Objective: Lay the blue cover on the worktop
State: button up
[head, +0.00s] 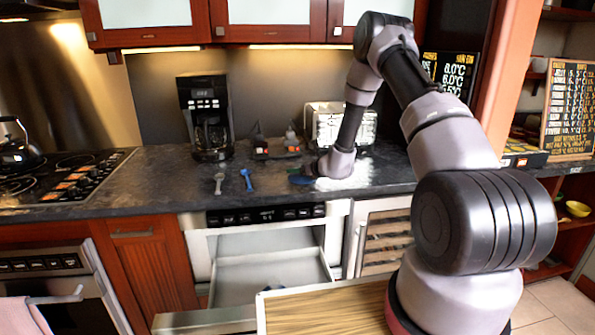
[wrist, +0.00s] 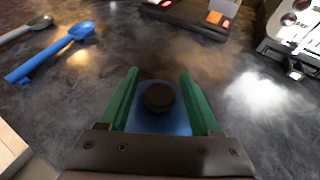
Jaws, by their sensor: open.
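The blue cover (wrist: 160,124) with a dark round knob (wrist: 159,97) is between the two green fingers of my gripper (wrist: 158,74) in the wrist view. The fingers are apart, with a gap on each side of the knob. The cover seems to lie flat on the dark worktop (wrist: 220,62); its near part is hidden by the gripper body.
A blue spoon (head: 247,180) and a grey spoon (head: 219,182) lie to the left. A coffee maker (head: 208,120), a dark tray with small items (head: 276,150) and a toaster (head: 325,122) stand behind. Below, the microwave drawer (head: 270,274) is open.

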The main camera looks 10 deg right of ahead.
jog(key=v, duration=1)
jog(key=shift+s+d+r, duration=0.15)
jog(key=shift+s+r, duration=0.05)
jog(key=shift+s, duration=0.05)
jog(key=shift+s+r, duration=0.2)
jog(key=s+a+r+n+g+y, duration=0.25)
jog(key=s+r+n, duration=0.25)
jog(key=r, duration=0.3)
jog(key=s+a+r+n+g+y, duration=0.1)
jog(key=s+a+r+n+g, duration=0.1)
jog(key=s+a+r+n, duration=0.35)
jog(key=s+a+r+n+g+y, duration=0.2)
jog(key=s+r+n, duration=0.1)
jog(key=r, duration=0.6)
jog(key=s+d+r+n+h, duration=0.3)
jog(key=s+d+n, duration=0.1)
jog(key=s, duration=0.3)
jog(key=s+d+r+n+t+h, duration=0.1)
jog(key=s+d+r+n+h, duration=0.2)
jog(key=s, duration=0.5)
jog(key=s+d+r+n+h, duration=0.3)
jog(key=s+d+r+n, duration=0.1)
jog(key=s+d+n, duration=0.1)
jog(key=shift+s+n+h, duration=0.35)
jog(key=shift+s+n, duration=0.1)
jog(key=shift+s, duration=0.7)
jog(key=shift+d+t, duration=0.1)
jog(key=shift+t, duration=0.15)
